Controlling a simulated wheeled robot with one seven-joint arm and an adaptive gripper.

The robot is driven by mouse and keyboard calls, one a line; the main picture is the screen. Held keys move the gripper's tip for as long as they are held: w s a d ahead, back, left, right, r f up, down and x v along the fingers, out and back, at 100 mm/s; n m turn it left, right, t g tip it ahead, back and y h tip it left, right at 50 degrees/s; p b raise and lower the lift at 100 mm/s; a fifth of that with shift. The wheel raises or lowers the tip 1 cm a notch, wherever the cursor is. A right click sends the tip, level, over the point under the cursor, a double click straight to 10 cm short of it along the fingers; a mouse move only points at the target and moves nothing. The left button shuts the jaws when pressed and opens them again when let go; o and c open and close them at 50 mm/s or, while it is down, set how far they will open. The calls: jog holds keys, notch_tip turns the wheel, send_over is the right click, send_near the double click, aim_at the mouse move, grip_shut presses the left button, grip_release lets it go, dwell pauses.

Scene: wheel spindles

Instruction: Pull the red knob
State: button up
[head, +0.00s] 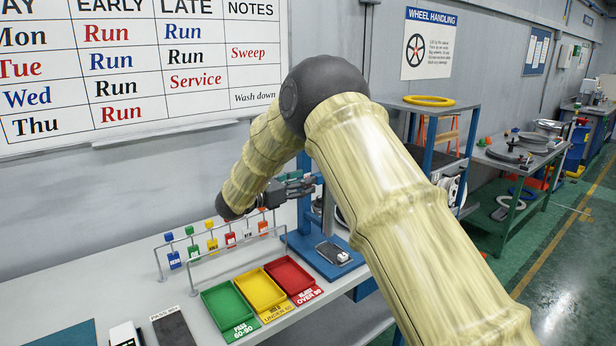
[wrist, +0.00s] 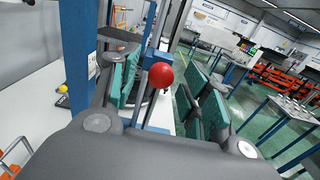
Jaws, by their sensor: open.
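The red knob (wrist: 160,75) is a round ball in the wrist view, on a grey lever that runs down between my fingers. My gripper (wrist: 158,84) is open, with a teal-padded finger on each side of the knob. The knob shows apart from both pads, though its depth between them is hard to judge. In the head view my gripper (head: 298,187) is at the blue press stand (head: 303,215), beyond my arm. The knob cannot be made out there; my arm and gripper cover that area.
Green (head: 228,311), yellow (head: 262,289) and red (head: 290,277) trays lie on the bench in front of the stand. A rail with several coloured tags (head: 212,243) stands left of it. A blue post (wrist: 78,50) rises close to my left finger.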

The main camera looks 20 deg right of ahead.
jog(key=shift+p+x, duration=0.3)
jog(key=shift+x, duration=0.55)
jog(key=shift+w+d, duration=0.1)
jog(key=shift+d, duration=0.35)
grip_shut()
